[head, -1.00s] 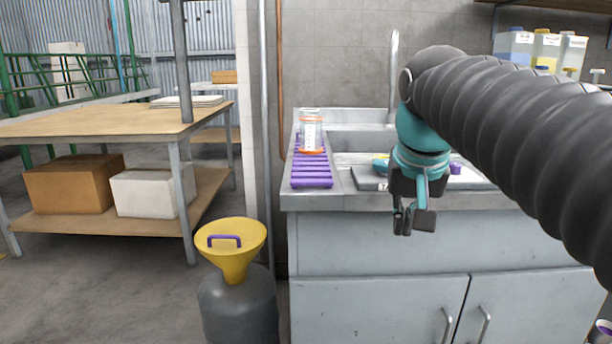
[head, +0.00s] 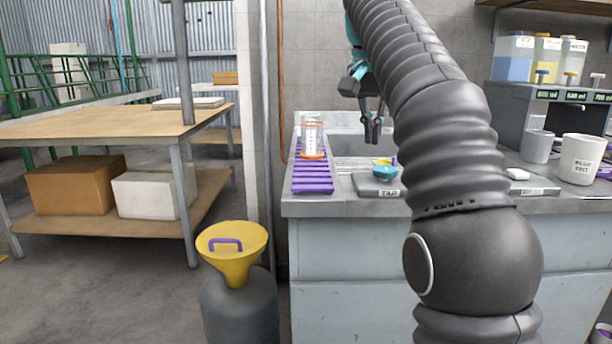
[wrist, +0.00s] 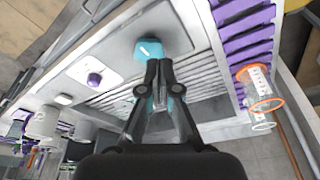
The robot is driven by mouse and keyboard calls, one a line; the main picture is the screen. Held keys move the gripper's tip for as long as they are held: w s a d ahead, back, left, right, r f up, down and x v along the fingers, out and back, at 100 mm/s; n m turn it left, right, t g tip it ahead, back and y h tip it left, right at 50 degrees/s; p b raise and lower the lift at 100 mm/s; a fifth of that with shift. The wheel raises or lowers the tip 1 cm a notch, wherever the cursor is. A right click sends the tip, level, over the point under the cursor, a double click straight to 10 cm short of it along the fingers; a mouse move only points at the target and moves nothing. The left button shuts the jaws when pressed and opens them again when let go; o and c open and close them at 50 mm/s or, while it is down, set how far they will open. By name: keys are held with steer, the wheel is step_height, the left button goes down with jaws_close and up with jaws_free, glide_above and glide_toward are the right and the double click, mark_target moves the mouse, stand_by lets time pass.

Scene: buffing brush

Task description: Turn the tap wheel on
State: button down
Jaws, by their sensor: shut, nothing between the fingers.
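The teal tap wheel (head: 387,171) sits on a grey panel marked TAP (head: 377,186) at the front of the sink counter, with a bit of yellow and purple by its top. In the wrist view the teal wheel (wrist: 150,48) lies just beyond my fingertips, and its panel is pale. My gripper (head: 372,138) is shut and empty, pointing down over the sink basin, above and behind the wheel in the head view. In the wrist view my fingertips (wrist: 159,66) overlap the wheel's near edge; I cannot tell whether they touch. The spout is hidden behind my arm.
A purple rack (head: 312,178) with a clear orange-rimmed measuring vessel (head: 312,138) stands left of the basin. Mugs (head: 581,158) and a dispenser with bottles (head: 515,58) stand on the right.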

steer(key=shift+s+a+b+x, duration=0.2)
steer(key=shift+b+x, duration=0.2)
steer(key=shift+x, duration=0.7)
steer(key=shift+s+a+b+x, duration=0.1)
steer(key=shift+s+b+x, duration=0.2)
steer(key=shift+x, duration=0.75)
steer(key=shift+s+a+b+x, duration=0.15)
steer(key=shift+b+x, duration=0.3)
steer(key=shift+x, duration=0.65)
steer(key=shift+d+f, duration=0.15)
steer(key=shift+f, duration=0.05)
steer(key=shift+s+d+p, duration=0.1)
steer(key=shift+d+p, duration=0.05)
steer(key=shift+p, duration=0.15)
steer(key=shift+s+d, duration=0.25)
steer(key=shift+s+d+r+p, duration=0.1)
steer(key=shift+s+d+p, duration=0.25)
steer(key=shift+d+p, duration=0.45)
steer(key=shift+d, duration=0.2)
steer(key=shift+s, duration=0.25)
steer(key=shift+s, duration=0.15)
steer(key=shift+w+d+v, duration=0.1)
steer(key=shift+w+v, duration=0.1)
steer(key=shift+v, duration=0.75)
steer(key=shift+w+d+v, duration=0.15)
steer(key=shift+w+v, duration=0.05)
steer(key=shift+v, duration=0.75)
steer(key=shift+w+d+v, duration=0.1)
steer(key=shift+w+v, duration=0.1)
steer(key=shift+v, duration=0.7)
